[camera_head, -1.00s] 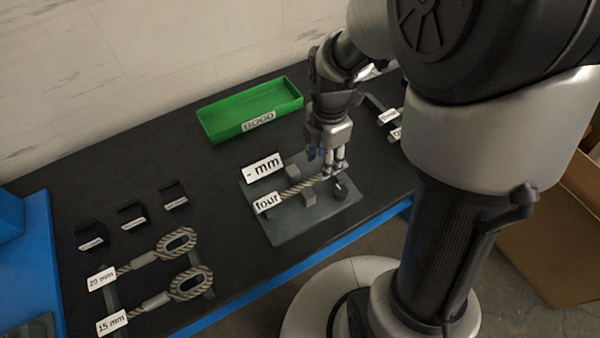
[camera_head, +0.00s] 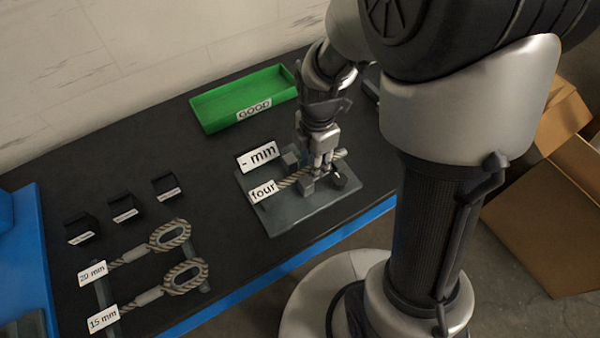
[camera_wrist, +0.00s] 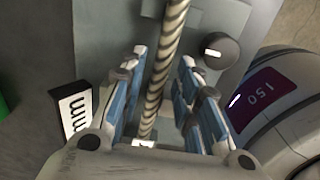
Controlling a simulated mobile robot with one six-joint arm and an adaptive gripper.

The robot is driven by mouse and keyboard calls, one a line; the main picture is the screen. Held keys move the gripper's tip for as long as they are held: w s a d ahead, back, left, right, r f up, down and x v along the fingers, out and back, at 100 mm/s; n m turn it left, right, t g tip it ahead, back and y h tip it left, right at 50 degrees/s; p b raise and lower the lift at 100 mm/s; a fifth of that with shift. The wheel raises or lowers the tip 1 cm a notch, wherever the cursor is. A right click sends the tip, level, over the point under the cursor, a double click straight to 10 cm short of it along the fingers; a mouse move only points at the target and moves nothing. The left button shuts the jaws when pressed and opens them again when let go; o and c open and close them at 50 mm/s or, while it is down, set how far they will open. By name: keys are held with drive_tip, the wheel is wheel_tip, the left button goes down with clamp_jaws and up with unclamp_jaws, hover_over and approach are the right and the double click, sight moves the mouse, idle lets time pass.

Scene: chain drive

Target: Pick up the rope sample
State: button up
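The rope sample is a short striped grey-beige rope (camera_head: 287,181) on a grey measuring plate (camera_head: 292,217), with a "four" tag (camera_head: 263,190) at its left end. In the wrist view the rope (camera_wrist: 170,48) runs lengthwise between the two blue-padded fingers of my gripper (camera_wrist: 163,60). The fingers are apart, with a gap on each side of the rope. In the head view my gripper (camera_head: 321,171) points down over the rope and hides part of it.
A "- mm" display (camera_head: 257,156) and a dark knob (camera_head: 340,177) are on the plate. A green "GOOD" tray (camera_head: 235,102) stands behind. Rope loops tagged 20 mm (camera_head: 170,235) and 15 mm (camera_head: 186,275) and several black holders (camera_head: 125,208) are at left.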

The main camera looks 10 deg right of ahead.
clamp_jaws()
idle(0.3)
drive_tip(key=shift+r, duration=0.1)
wheel_tip(320, 180, up, 20)
drive_tip(key=p, duration=0.7)
